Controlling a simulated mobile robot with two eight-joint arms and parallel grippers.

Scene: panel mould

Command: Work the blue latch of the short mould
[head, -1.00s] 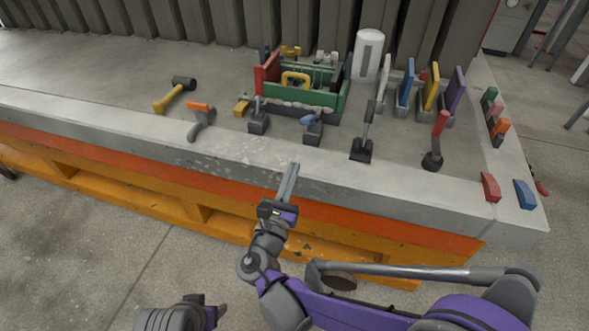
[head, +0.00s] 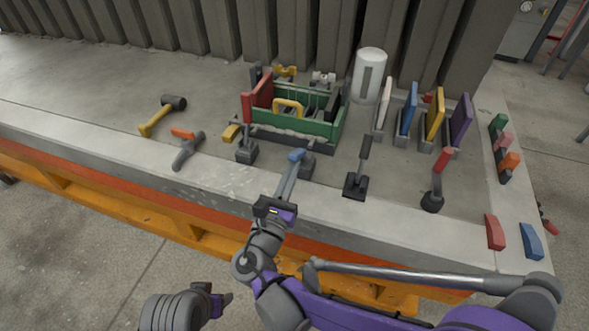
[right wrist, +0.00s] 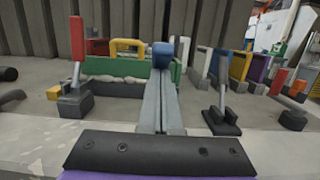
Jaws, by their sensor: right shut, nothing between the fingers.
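The blue latch (head: 297,154) stands on a dark grey base (head: 308,166) in front of the green-walled mould (head: 320,130), which has a red end panel (head: 263,92) and a yellow handle. My right gripper (head: 293,164) is shut and empty, its fingertips at the near side of the blue handle. In the right wrist view the blue latch (right wrist: 163,55) shows just beyond the tips of the fingers (right wrist: 161,75); I cannot tell whether they touch. My left gripper (head: 222,300) is low in the head view, off the bench; its jaws are unclear.
A black-handled lever (head: 358,175) and a red-handled lever (head: 437,184) stand to the right. A mallet (head: 160,116) and an orange-and-grey tool (head: 187,148) lie left. Upright coloured panels stand behind right.

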